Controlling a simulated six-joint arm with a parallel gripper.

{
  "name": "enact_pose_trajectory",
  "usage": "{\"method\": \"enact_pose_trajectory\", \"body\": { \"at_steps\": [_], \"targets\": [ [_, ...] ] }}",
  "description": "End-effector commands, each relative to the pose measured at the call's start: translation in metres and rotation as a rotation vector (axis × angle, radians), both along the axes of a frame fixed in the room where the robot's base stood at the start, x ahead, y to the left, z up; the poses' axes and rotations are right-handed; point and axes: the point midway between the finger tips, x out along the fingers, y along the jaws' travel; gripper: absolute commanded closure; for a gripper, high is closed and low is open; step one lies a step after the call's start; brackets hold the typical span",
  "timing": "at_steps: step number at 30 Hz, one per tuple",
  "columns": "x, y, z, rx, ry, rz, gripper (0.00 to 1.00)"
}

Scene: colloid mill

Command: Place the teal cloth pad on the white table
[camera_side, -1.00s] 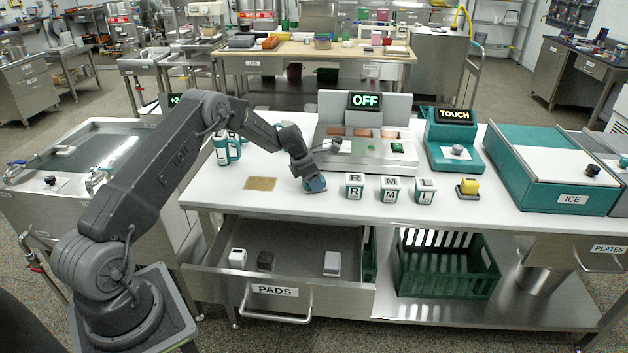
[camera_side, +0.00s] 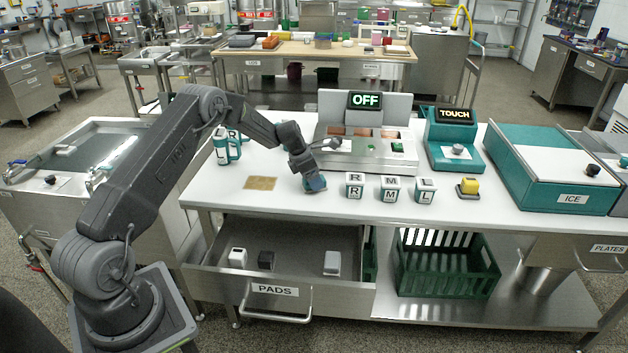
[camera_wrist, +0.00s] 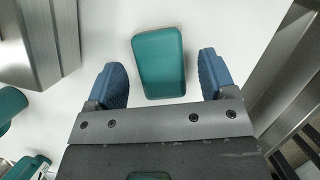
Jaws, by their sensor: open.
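The teal cloth pad (camera_wrist: 159,62) lies on the white table (camera_wrist: 215,28) in the wrist view, a rounded block just ahead of and between my fingertips. My gripper (camera_wrist: 162,78) is open, with its two blue fingers apart on either side of the pad's near part and a gap on each side. In the side view my gripper (camera_side: 315,184) is low over the white table (camera_side: 230,195), near its front edge. The pad is mostly hidden behind the fingers there.
Lettered blocks (camera_side: 355,186) stand just right of my gripper. A brown patch (camera_side: 260,183) lies to the left. The steel heater unit (camera_side: 365,150) stands behind. The PADS drawer (camera_side: 300,255) is open below the front edge, with several small blocks inside.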

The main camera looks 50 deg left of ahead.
Motion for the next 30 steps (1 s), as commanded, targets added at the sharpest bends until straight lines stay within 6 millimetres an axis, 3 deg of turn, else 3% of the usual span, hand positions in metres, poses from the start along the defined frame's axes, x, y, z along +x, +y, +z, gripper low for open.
{"method": "enact_pose_trajectory", "body": {
  "at_steps": [12, 20, 23, 25, 30],
  "targets": [
    [-0.03, 0.013, 0.078, 0.0, 0.0, 0.001, 0.23],
    [-0.039, 0.012, 0.104, 0.009, -0.003, -0.02, 0.23],
    [-0.043, -0.005, 0.126, 0.053, -0.019, -0.121, 0.23],
    [-0.05, -0.026, 0.151, 0.112, -0.04, -0.252, 0.23],
    [-0.088, -0.096, 0.218, 0.304, -0.098, -0.691, 0.23]
  ]
}}
